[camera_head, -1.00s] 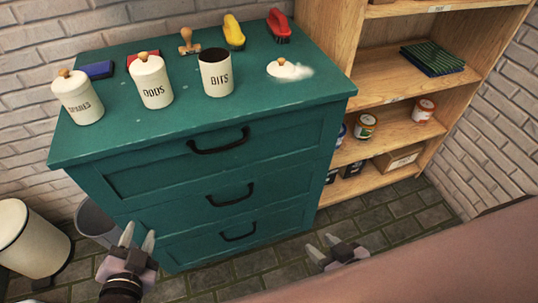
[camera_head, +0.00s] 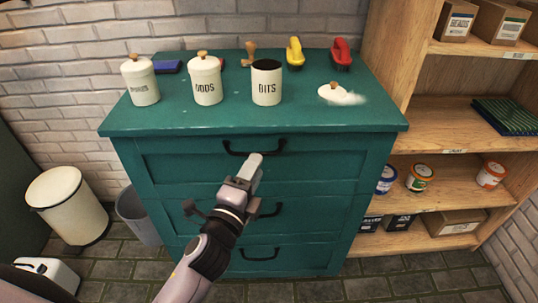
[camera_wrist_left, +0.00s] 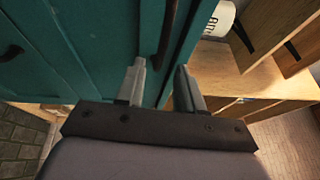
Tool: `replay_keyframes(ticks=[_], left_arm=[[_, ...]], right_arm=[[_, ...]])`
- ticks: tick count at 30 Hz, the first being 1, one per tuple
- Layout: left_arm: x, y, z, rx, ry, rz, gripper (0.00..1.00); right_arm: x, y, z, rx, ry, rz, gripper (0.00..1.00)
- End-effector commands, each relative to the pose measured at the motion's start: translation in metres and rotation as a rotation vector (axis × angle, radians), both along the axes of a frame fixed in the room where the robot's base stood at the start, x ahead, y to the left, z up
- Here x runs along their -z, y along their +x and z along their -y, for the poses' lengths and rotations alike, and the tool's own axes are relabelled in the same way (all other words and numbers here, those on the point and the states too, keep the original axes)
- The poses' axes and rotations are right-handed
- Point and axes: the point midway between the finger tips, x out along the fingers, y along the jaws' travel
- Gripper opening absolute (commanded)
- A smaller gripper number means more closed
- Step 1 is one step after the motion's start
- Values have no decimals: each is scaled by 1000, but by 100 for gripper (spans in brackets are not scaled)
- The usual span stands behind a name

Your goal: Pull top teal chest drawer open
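The teal chest (camera_head: 325,115) stands against the brick wall with three drawers, all flush with its front. The top drawer (camera_head: 330,160) has a dark bar handle (camera_head: 238,151). My left gripper (camera_head: 252,168) is just in front of the top drawer, its tip close to the right part of that handle in the head view. In the left wrist view my left gripper (camera_wrist_left: 160,75) is open, its two fingers apart, with the handle (camera_wrist_left: 167,35) lined up between and beyond them. I cannot tell whether they touch it. My right gripper is out of view.
A wooden shelf (camera_head: 450,140) is at right. A white bin (camera_head: 65,200) and grey bucket (camera_head: 137,212) are at left.

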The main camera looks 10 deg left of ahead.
Motion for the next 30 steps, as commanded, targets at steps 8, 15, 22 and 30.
replay_keyframes(ticks=[8, 15, 22, 30], left_arm=[[-4, 37, 4, -1, -3, 1, 37], [-5, 54, 6, 0, -4, 0, 37], [-4, 55, 6, 0, -4, -1, 37], [-5, 55, 6, 0, -4, -1, 0]], right_arm=[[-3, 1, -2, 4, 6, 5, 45], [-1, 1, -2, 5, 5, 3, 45], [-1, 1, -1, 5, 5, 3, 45], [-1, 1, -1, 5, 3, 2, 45]])
